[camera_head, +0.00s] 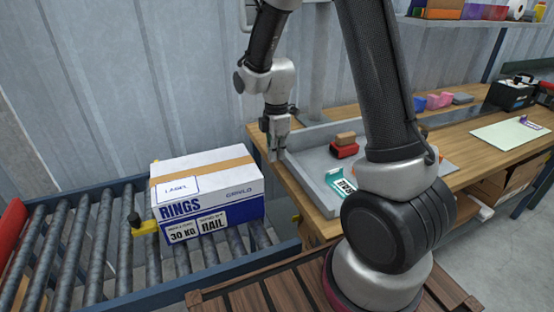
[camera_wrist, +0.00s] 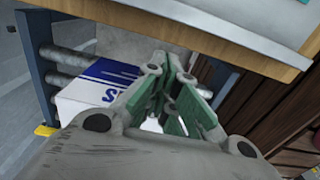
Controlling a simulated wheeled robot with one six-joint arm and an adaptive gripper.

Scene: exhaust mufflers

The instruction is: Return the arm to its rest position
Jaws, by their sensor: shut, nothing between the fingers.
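My arm rises from its base at the right of the head view and bends over at the top, with the forearm hanging down near the wall. My gripper (camera_head: 276,152) points down beside the left end of the workbench, right of the white and blue RINGS box (camera_head: 208,190). In the wrist view my gripper (camera_wrist: 172,75) shows its green-padded fingers close together at the tips, with nothing seen between them. The box also shows in the wrist view (camera_wrist: 92,88), left of the fingers and apart from them.
The box sits on a roller conveyor (camera_head: 105,255). The wooden workbench (camera_head: 300,195) carries a grey tray (camera_head: 322,160) with a red and brown item (camera_head: 344,147). The bench edge (camera_wrist: 215,45) runs close to the fingers in the wrist view. A corrugated wall (camera_head: 120,90) stands behind.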

